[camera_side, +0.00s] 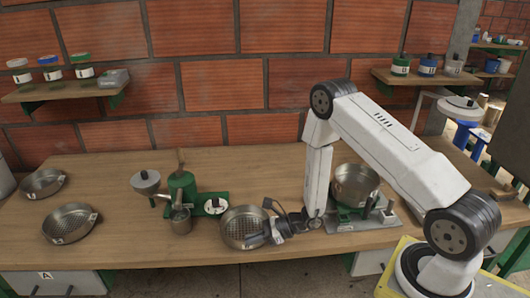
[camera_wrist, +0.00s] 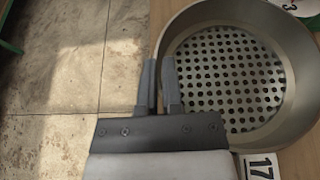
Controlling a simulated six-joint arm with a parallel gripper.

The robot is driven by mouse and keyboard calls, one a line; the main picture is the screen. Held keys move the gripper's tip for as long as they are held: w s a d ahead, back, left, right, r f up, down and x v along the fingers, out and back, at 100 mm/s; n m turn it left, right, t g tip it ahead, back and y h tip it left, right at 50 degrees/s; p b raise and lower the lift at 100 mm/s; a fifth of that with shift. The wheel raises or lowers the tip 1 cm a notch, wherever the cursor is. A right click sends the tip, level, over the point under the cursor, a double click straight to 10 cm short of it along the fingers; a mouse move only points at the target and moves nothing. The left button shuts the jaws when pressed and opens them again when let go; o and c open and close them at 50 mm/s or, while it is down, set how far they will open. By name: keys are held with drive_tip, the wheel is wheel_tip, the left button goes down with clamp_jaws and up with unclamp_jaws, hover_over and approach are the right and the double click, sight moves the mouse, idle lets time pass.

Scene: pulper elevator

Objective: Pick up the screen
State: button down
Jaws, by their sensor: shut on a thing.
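A round metal screen (camera_side: 238,226) with a perforated bottom and sloping wall sits at the front edge of the wooden table. In the wrist view the screen (camera_wrist: 228,80) fills the upper right, with a tag reading 17 beside its lower rim. My gripper (camera_side: 262,236) is at the screen's right side in the side view. In the wrist view my gripper's two fingers (camera_wrist: 160,80) are shut on the rim, with the wall between them. The side view does not show clearly whether the screen is off the table.
A green hand-cranked machine (camera_side: 181,187) with a metal cup (camera_side: 181,222) stands left of the screen. Two more round pans (camera_side: 70,223) (camera_side: 44,183) lie at the far left. A steel pot (camera_side: 354,186) on a scale-like base stands to the right. The front table edge is close.

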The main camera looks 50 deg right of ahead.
wheel_tip(320, 180, up, 10)
idle(1.1)
idle(0.5)
